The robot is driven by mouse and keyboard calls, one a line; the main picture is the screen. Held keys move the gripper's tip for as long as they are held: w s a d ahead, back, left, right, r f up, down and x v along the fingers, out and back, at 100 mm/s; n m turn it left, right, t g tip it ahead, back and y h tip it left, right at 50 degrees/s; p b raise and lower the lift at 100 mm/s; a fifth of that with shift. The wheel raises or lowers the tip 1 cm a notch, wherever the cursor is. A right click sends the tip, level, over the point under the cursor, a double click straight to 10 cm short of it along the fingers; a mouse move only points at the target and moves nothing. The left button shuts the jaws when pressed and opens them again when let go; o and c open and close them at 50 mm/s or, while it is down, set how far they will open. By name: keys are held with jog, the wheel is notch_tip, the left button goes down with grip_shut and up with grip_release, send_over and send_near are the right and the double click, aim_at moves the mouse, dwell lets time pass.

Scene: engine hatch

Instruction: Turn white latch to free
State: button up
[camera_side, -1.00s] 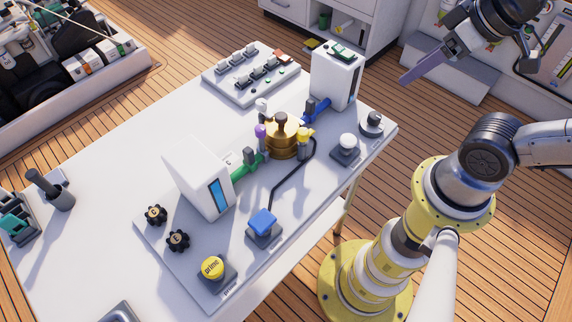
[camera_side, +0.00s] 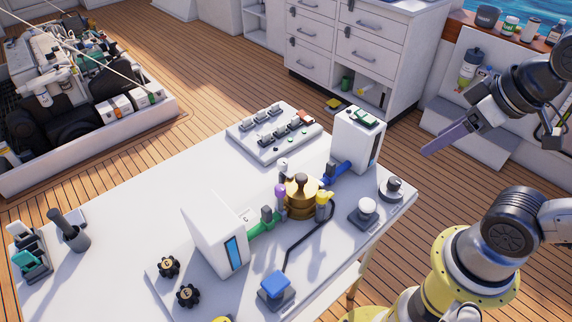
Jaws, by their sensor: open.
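The white latch (camera_side: 284,166) is a small pale knob on the far left side of the brass canister (camera_side: 301,196), partly hidden by nearer parts. A purple latch (camera_side: 280,192) stands at the canister's left and a yellow latch (camera_side: 324,199) at its right front. I cannot tell how far the white latch is turned. My gripper (camera_side: 432,147), with long purple-grey fingers, is open at the upper right. It is well away from the canister and touches nothing; the gap between its fingers is hard to see.
A white box (camera_side: 355,140) with a blue handle (camera_side: 337,174) and a taller white housing (camera_side: 214,232) with a green handle (camera_side: 262,228) flank the canister. A switch panel (camera_side: 273,135) lies behind. A white ball knob (camera_side: 368,205) and blue button (camera_side: 274,285) are in front.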

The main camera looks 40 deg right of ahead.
jog(key=w+a+r+m+y, duration=0.1)
jog(key=w+a+r+m, duration=0.1)
jog(key=w+r+m, duration=0.4)
jog(key=m+g+y, duration=0.3)
jog(key=m+g, duration=0.1)
jog(key=m, duration=0.5)
send_over(282, 161)
jog(key=s+d, duration=0.3)
jog(key=d, duration=0.2)
notch_tip(282, 161, down, 5)
jog(key=w+a+f, duration=0.1)
jog(key=f, duration=0.6)
jog(key=w+a+f+g, duration=0.1)
jog(key=a+f, duration=0.1)
jog(key=f, duration=0.5)
jog(key=w+a+f+m+g, duration=0.1)
jog(key=f, duration=0.6)
jog(key=shift+a+f, duration=0.25)
jog(key=shift+y, duration=0.3)
grip_shut()
